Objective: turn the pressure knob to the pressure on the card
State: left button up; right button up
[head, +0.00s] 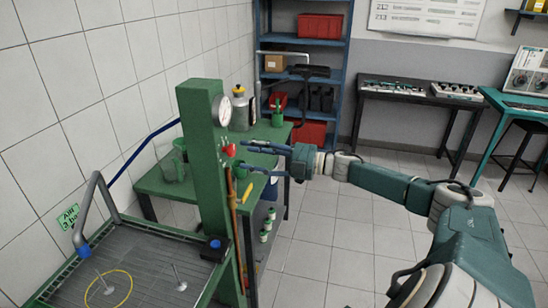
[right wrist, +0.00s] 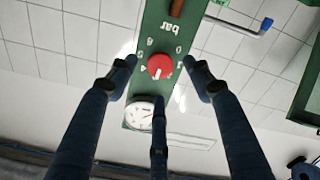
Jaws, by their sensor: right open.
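The red pressure knob (head: 229,150) is on the side of the green post (head: 196,135). In the right wrist view the knob (right wrist: 160,67) sits in a ring of white numbers with "bar" beside it, upside down; its setting is hard to tell. A round white gauge (head: 222,110) is above it on the post. It also shows in the wrist view (right wrist: 141,113). A green card (head: 69,216) at the left seems to read "AIR" and "3 bar". My right gripper (head: 245,156) is open, its fingers spread around the knob's line and seemingly not touching it. My left gripper is not in view.
A grated wash basin (head: 140,262) with a bent pipe (head: 97,190) is at the front left. A green bench (head: 160,185) with a grey bottle (head: 240,110) stands behind the post. A blue shelf (head: 342,75) is further back.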

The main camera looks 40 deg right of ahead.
jog(key=v, duration=0.8)
dwell(0.4)
